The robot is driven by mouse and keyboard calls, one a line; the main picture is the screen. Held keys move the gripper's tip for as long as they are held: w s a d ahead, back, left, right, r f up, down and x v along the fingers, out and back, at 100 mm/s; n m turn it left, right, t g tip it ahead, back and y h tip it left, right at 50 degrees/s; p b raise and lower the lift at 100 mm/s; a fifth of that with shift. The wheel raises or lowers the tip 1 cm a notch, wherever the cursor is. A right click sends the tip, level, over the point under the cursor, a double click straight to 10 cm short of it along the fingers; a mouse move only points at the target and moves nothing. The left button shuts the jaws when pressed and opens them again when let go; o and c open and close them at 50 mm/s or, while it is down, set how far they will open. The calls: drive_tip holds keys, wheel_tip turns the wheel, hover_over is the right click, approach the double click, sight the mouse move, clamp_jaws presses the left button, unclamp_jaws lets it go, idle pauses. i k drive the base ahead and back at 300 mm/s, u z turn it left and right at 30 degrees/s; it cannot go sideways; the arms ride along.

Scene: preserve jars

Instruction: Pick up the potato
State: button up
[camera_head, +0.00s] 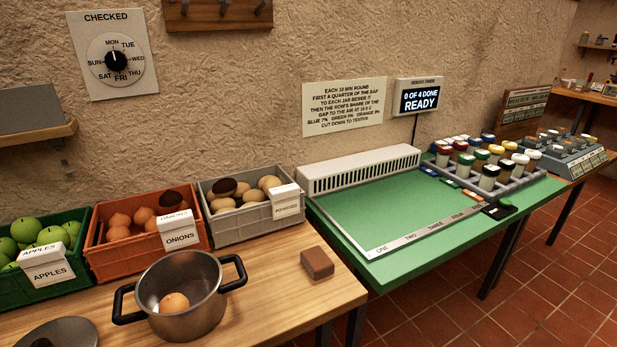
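Several pale tan potatoes (252,195) lie in a grey crate (236,231) labelled POTATOES, at the back of the wooden table. A dark brown oval thing (225,187) lies among them; I cannot tell what it is. A steel pot (191,313) with two black handles stands in front of the crates, without its lid on. One round orange-tan thing (174,302) lies inside the pot; it looks like the onions in the orange crate. My gripper is not in view.
An orange crate (128,262) of onions and a green crate (40,290) of apples stand left of the grey crate. A brown block (317,263) lies near the table's right edge. A pot lid (62,333) lies front left. A green-topped bench (400,205) with jars stands right.

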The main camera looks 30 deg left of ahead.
sight(273, 183)
drive_tip(key=u, duration=0.05)
drive_tip(key=i, duration=0.75)
drive_tip(key=u, duration=1.1)
drive_tip(key=i, duration=0.7)
drive_tip(key=u, duration=0.75)
